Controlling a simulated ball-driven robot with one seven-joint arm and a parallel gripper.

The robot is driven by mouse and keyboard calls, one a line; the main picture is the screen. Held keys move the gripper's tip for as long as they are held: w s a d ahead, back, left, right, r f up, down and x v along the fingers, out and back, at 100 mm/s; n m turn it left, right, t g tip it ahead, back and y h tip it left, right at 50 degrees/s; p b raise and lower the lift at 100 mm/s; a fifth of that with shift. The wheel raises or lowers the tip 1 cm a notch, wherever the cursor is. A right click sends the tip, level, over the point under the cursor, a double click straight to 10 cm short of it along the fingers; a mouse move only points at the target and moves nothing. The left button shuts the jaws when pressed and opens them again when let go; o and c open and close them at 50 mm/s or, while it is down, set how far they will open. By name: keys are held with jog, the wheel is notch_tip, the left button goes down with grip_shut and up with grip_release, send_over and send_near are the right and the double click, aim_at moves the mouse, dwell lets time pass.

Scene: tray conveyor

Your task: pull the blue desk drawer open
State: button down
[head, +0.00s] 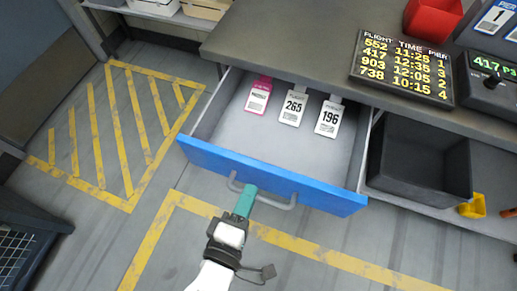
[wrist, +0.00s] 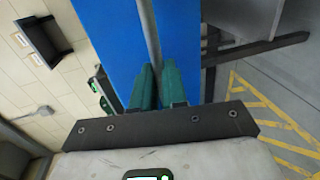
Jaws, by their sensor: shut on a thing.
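The blue desk drawer (head: 265,179) stands pulled out from under the grey desk in the head view, with its inside open to view. A grey bar handle (head: 275,202) runs along its front. My gripper (head: 245,200) is at the left part of this handle. In the wrist view the blue front (wrist: 109,30) fills the upper middle, and the handle bar (wrist: 148,30) runs down between the green fingers of my gripper (wrist: 156,85). My gripper is shut on the handle. The fingers hide the part of the bar they hold.
Inside the drawer lie a pink tag (head: 259,97) and two white tags, 265 (head: 293,108) and 196 (head: 329,119). A flight board (head: 403,68) lies on the desk (head: 290,40). A dark bin (head: 418,160) is right of the drawer. Yellow-striped floor (head: 120,130) is clear at left.

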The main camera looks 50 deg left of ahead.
jog(key=f+v, duration=0.1)
jog(key=v, duration=0.5)
jog(key=shift+s+f+b, duration=0.15)
jog(key=shift+f+b, duration=0.05)
jog(key=shift+b, duration=0.25)
jog(key=shift+d, duration=0.1)
jog(key=c, duration=1.2)
grip_release()
jog(key=v, duration=1)
jog(key=shift+s+d+r, duration=0.1)
jog(key=shift+s+d, duration=0.1)
jog(key=shift+s, duration=0.15)
